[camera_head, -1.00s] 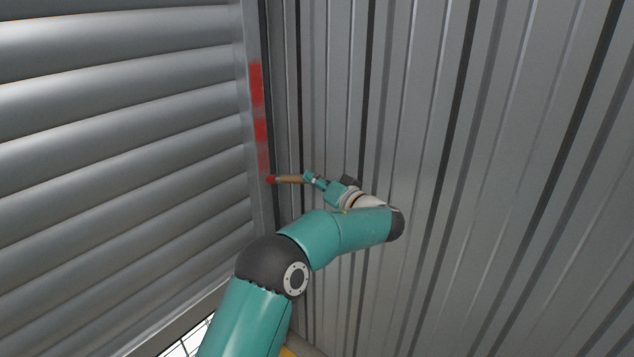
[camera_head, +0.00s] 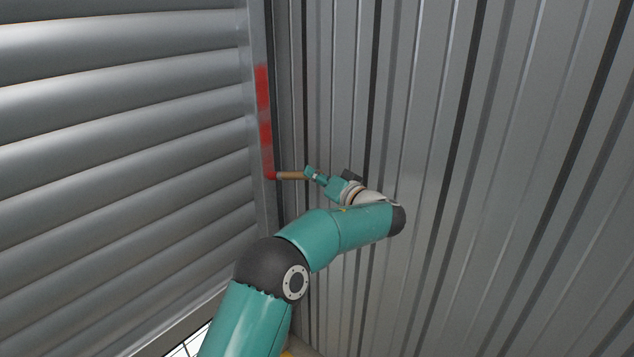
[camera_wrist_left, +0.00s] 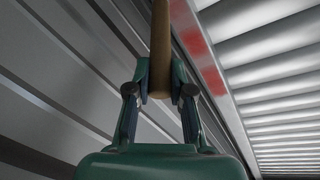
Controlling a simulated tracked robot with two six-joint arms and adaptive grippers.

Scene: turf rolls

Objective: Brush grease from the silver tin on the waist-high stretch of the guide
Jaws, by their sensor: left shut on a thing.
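My left gripper (camera_head: 312,174) is shut on the wooden handle of the brush (camera_head: 292,176). The brush points left, and its red-smeared tip is at the guide, near the lower end of the red grease. The guide (camera_head: 263,205) is the upright metal strip beside the slatted shutter. Red grease (camera_head: 264,110) runs down its face in a band. In the left wrist view the handle (camera_wrist_left: 160,45) stands between the fingers (camera_wrist_left: 160,95), and the guide (camera_wrist_left: 222,105) shows red grease (camera_wrist_left: 205,60). The brush head is out of that view. The silver tin and my right gripper are not in view.
The slatted roller shutter (camera_head: 120,150) fills the left side. A corrugated metal wall (camera_head: 480,180) fills the right, close behind my arm. A bright gridded opening (camera_head: 188,342) shows at the lower left.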

